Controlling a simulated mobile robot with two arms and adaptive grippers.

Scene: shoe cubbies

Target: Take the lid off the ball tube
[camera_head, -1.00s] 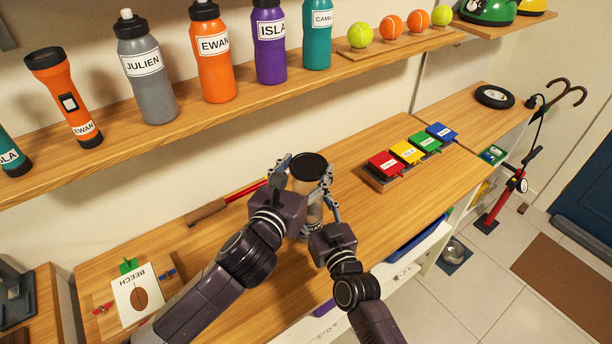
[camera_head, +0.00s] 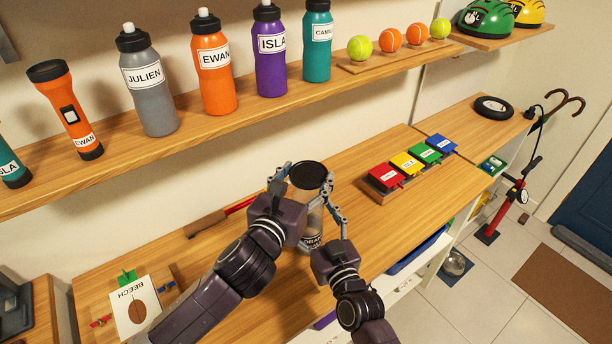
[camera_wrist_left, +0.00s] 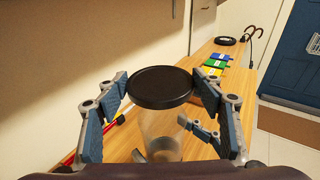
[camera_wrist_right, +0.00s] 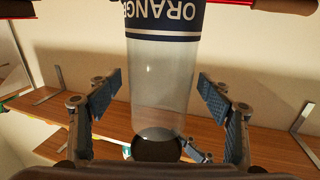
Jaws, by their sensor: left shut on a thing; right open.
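The ball tube (camera_head: 312,240) is clear, with a dark blue "ORANGE" label band, and stands upright on the wooden counter. Its round black lid (camera_head: 308,176) is at the tube's top; I cannot tell whether there is a gap below it. My left gripper (camera_head: 300,181) is shut on the lid, a finger on each side, as the left wrist view shows around the lid (camera_wrist_left: 160,86). My right gripper (camera_wrist_right: 155,95) is open, its fingers either side of the clear tube wall (camera_wrist_right: 160,75) with gaps. In the head view its fingers are partly hidden.
A rack with red (camera_head: 383,177), yellow, green and blue boxes sits on the counter to the right. A "BEECH" card (camera_head: 135,306) lies at the left. The shelf above (camera_head: 190,120) holds bottles, a flashlight and balls.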

